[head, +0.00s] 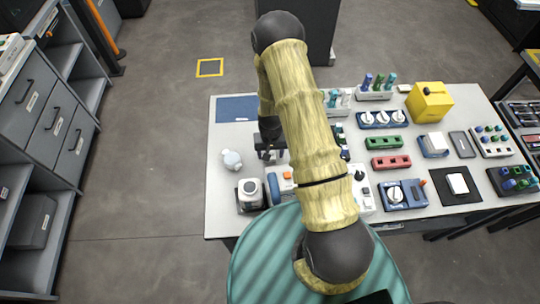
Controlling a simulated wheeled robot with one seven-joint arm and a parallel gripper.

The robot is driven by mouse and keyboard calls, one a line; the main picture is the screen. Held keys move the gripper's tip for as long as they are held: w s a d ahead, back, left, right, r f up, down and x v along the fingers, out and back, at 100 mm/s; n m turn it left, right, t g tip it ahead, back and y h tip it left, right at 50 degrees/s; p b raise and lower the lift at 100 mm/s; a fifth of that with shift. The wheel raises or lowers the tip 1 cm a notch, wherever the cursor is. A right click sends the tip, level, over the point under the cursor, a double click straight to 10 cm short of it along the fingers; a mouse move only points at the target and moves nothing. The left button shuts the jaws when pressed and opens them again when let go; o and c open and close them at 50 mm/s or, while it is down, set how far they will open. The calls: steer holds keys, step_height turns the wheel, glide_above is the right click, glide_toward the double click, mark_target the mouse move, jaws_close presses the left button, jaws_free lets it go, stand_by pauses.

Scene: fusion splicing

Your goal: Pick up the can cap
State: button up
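A small white can with a grey rounded top (249,187), which looks like its cap, stands on a dark square base at the table's front left. A pale blue-white rounded item (231,159) lies on the bare tabletop just behind it; I cannot tell exactly what it is. My gripper (267,155) is over the left part of the table, behind and to the right of the can and apart from it. It is small, dark and partly covered by my arm, so its finger opening is unclear.
The white table (222,217) has bare room at its left edge, beside a blue mat (237,109). A blue-and-white device with an orange part (280,185) stands close right of the can. Trays, fixtures and a yellow box (429,102) crowd the right.

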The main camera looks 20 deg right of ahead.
steer(key=shift+c, duration=0.2)
steer(key=c, duration=1.1)
steer(key=shift+o, duration=0.2)
steer(key=shift+r, duration=0.15)
step_height(320, 180, up, 10)
steer(key=b, duration=0.2)
